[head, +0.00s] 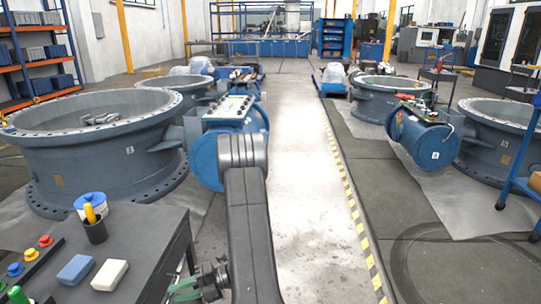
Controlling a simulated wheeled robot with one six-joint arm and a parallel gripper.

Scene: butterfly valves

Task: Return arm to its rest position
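My arm rises through the middle of the head view, its dark links bent at a joint in front of a blue valve actuator. My gripper (184,291) shows low in the picture, left of the arm link and right of the dark table. Its green fingers are small and close to the bottom edge. I cannot tell whether they are open or shut, and I see no object clearly held in them.
A dark table (140,245) at lower left holds a blue sponge (76,269), a white block (109,274), a cup (95,226) and coloured buttons. Large grey valves (90,150) stand on both sides. The aisle (303,180) is clear.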

